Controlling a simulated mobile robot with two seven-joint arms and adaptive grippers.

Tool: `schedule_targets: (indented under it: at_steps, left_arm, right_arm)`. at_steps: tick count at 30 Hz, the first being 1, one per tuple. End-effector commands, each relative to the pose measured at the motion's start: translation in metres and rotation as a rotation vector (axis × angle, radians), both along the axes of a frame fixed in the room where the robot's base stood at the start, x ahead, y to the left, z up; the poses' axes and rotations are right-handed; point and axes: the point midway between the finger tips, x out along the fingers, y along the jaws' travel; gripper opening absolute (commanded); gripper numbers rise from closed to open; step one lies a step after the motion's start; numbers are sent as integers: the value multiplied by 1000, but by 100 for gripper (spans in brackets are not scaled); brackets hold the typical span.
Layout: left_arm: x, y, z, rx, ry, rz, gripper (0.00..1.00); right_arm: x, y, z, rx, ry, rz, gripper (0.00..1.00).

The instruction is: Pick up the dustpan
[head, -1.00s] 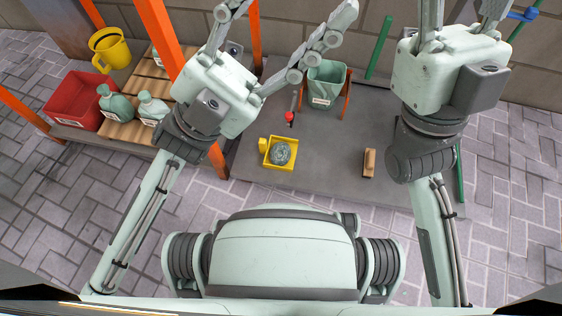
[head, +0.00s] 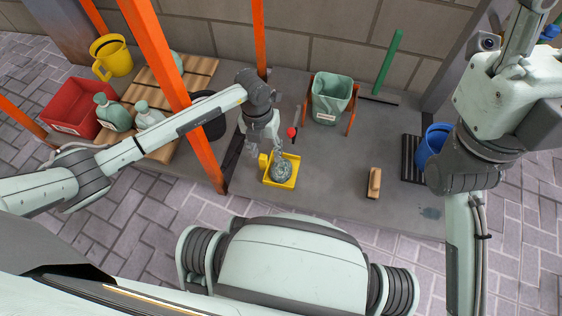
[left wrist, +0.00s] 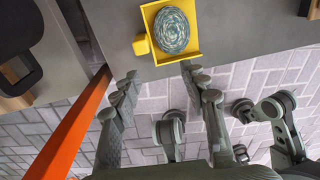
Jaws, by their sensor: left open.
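The yellow dustpan (head: 270,181) lies on the grey platform, with a round mottled grey-green object (head: 281,171) inside it. Its short yellow handle stub (head: 263,161) points left. My left gripper (head: 266,150) is just behind and above the dustpan, pointing down. In the left wrist view, the dustpan (left wrist: 190,58) is at the top, its stub (left wrist: 141,45) on the left side. The open left fingers (left wrist: 160,78) show below it, apart from it and empty. My right gripper (head: 522,35) is at the upper right, away from the dustpan, its fingertips cut off by the frame edge.
An orange post (head: 180,85) stands left of the dustpan. A red-tipped tool (head: 292,132) lies behind it, near a green bucket (head: 331,99). A wooden brush (head: 374,183) and a blue bucket (head: 432,145) are to the right. The platform between dustpan and brush is clear.

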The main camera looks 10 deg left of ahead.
Motion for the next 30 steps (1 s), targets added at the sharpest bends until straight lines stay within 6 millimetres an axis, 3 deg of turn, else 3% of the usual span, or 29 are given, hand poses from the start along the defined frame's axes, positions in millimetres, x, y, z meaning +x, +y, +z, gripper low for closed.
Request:
schedule_targets:
  at_steps: [1, 4, 19, 29, 30]
  left_arm:
    - [6, 11, -3, 40, -12, 8, 44]
    - [10, 19, -11, 70, -22, 14, 44]
    - [22, 18, -75, 65, -22, 12, 44]
    - [23, 19, -80, 65, -23, 12, 44]
    - [23, 19, -80, 65, -23, 12, 40]
  right_arm:
    - [0, 0, 0, 0, -3, 0, 47]
    - [0, 0, -1, -4, -11, 1, 47]
    - [3, 6, 1, -59, -82, -3, 47]
    - [3, 7, 4, -66, -89, -3, 47]
    - [3, 7, 4, -66, -88, -3, 47]
